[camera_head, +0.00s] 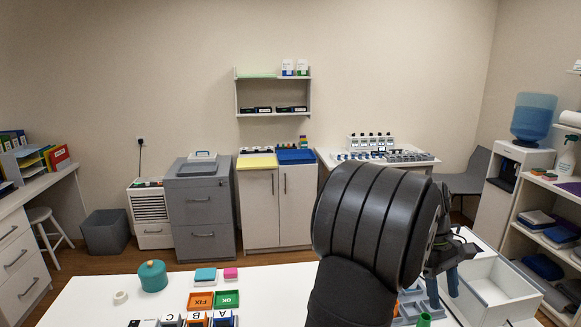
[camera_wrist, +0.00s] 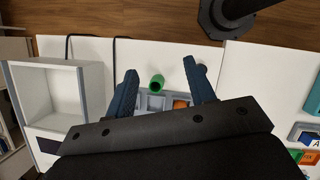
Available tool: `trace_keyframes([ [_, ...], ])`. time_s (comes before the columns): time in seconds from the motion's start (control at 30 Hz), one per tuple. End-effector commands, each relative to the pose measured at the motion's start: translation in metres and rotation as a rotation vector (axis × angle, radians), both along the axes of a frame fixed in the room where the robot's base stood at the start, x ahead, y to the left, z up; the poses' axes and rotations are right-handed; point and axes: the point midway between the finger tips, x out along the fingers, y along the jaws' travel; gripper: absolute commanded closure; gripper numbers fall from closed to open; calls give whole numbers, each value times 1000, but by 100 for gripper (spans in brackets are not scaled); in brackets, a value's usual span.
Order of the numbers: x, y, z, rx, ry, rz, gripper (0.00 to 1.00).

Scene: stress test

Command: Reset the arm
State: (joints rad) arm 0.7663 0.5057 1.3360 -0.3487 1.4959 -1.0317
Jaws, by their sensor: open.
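My arm fills the right middle of the head view and hides part of the table (camera_head: 110,290). My gripper (camera_wrist: 160,66) is open, with its two dark blue fingers spread apart. The cylinder's top also shows at the head view's bottom edge (camera_head: 425,320). A grey compartment tray (camera_wrist: 150,103) holding an orange piece (camera_wrist: 180,104) lies behind the fingers.
A white open box (camera_head: 503,285) stands right of the gripper.

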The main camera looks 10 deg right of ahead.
Motion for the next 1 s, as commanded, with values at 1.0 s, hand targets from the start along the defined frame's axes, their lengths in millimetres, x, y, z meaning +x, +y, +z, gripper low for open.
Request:
trace_keyframes([
  [1.0, 137, 152, -2, 0, -1, -152, 50],
])
